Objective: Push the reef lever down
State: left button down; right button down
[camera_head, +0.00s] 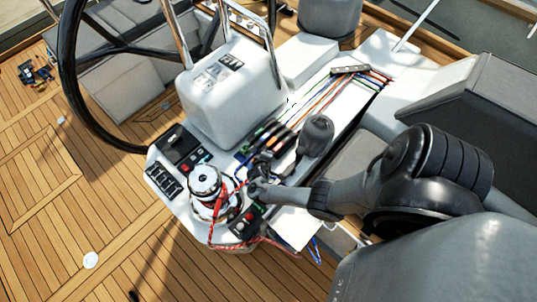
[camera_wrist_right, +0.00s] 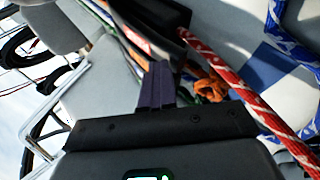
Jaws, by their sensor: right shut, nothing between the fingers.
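A bank of dark rope-clutch levers (camera_head: 276,138) sits on the white console, with coloured lines running into it. I cannot tell which of them is the reef lever, nor read any label. My right gripper (camera_head: 257,187) is low over the console, just in front of the bank and right of the winch. Its fingers (camera_wrist_right: 160,84) are together and empty in the right wrist view. Whether they touch a lever is hidden. My left gripper is not in view.
A silver winch (camera_head: 204,182) with red rope (camera_head: 213,225) stands left of my right gripper. A black switch panel (camera_head: 181,147) and the steering wheel (camera_head: 68,85) lie farther left. In the right wrist view, red rope (camera_wrist_right: 222,74) and blue-white rope (camera_wrist_right: 293,123) pass close by.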

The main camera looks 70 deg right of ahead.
jog(key=d+r+p+v, duration=0.1)
jog(key=p+v, duration=0.4)
jog(key=v, duration=0.7)
jog(key=shift+w+a+r, duration=0.15)
jog(key=shift+w+r, duration=0.1)
jog(key=shift+r, duration=0.05)
